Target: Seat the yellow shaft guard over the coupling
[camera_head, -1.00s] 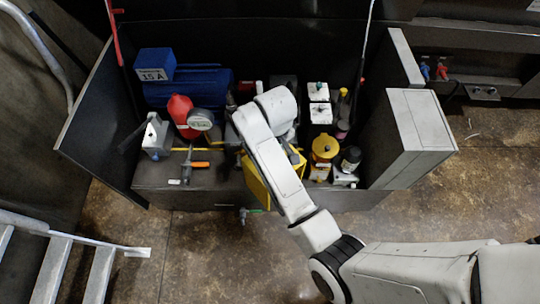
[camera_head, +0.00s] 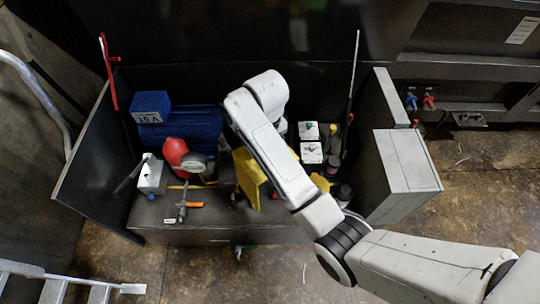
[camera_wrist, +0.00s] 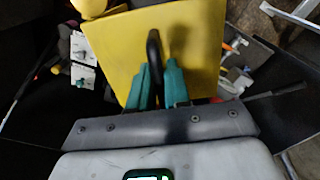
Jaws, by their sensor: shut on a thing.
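The yellow shaft guard (camera_head: 248,172) is a flat-faced yellow piece, tilted, over the middle of the dark bench, partly behind my arm. In the wrist view, the guard (camera_wrist: 112,48) fills the upper middle with its black handle (camera_wrist: 153,48) facing me. My gripper (camera_wrist: 158,75) has teal fingers shut on that handle. My arm hides the gripper in the head view. The coupling cannot be made out; the guard and my arm cover the area right of the blue motor (camera_head: 195,128). I cannot tell whether the guard touches anything below.
A red container (camera_head: 174,150) and round gauge stand left of the guard. A white box (camera_head: 150,175) and an orange-handled tool (camera_head: 188,204) are near the front left. White-topped boxes (camera_head: 311,152) and a yellow item (camera_head: 320,182) are at right. A grey cabinet (camera_head: 405,165) flanks the right side.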

